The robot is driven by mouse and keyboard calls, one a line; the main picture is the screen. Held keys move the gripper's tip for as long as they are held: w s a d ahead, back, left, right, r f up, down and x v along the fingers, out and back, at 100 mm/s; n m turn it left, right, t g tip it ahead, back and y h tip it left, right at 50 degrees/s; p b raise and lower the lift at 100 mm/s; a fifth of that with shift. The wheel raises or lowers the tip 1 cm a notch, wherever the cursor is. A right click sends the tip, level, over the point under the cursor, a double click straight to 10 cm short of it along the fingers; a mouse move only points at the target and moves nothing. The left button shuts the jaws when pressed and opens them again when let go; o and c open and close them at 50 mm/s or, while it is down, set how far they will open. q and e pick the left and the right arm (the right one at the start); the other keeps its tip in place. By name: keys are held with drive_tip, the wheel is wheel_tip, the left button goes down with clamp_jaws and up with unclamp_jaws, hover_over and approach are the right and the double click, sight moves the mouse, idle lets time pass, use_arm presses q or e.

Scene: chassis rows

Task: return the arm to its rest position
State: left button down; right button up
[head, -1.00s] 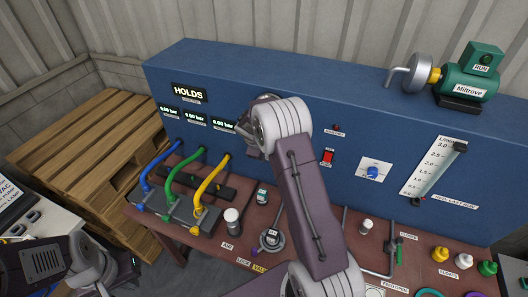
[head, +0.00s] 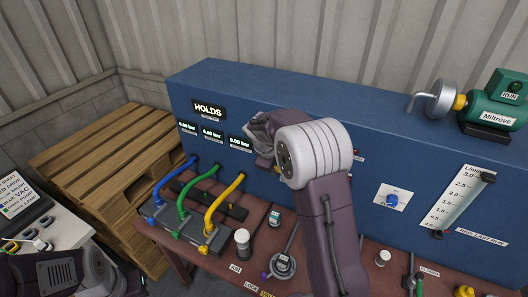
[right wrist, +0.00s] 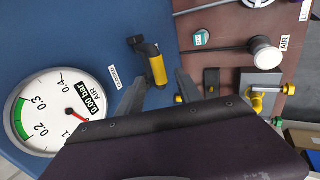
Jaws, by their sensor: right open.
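My right arm rises through the middle of the head view, its white wrist joint in front of the blue panel (head: 300,95). My right gripper (head: 262,132) is partly hidden by this wrist and points toward the panel. In the right wrist view the two dark fingers (right wrist: 158,92) stand apart, with nothing held between them.
Blue, green and yellow hoses (head: 225,200) run from the panel to a block on the red-brown bench (head: 185,255). A round gauge (right wrist: 45,112) is near the right gripper. A green pump (head: 492,105) stands on the panel. Wooden pallets (head: 95,150) are stacked at left.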

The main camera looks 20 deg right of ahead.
drive_tip(key=s+a+f+m+g+y+b, duration=0.1)
drive_tip(key=s+a+f, duration=0.5)
drive_tip(key=s, duration=0.6)
drive_tip(key=s+a+f+m+g+y+b, duration=0.1)
drive_tip(key=s+a+f+m+y+b, duration=0.2)
drive_tip(key=s+a+f+m+b, duration=0.3)
drive_tip(key=s+f+m, duration=0.1)
drive_tip(key=s, duration=0.4)
drive_tip(key=shift+s+f+m, duration=0.3)
drive_tip(key=shift+s+f, duration=0.1)
drive_tip(key=shift+a, duration=0.1)
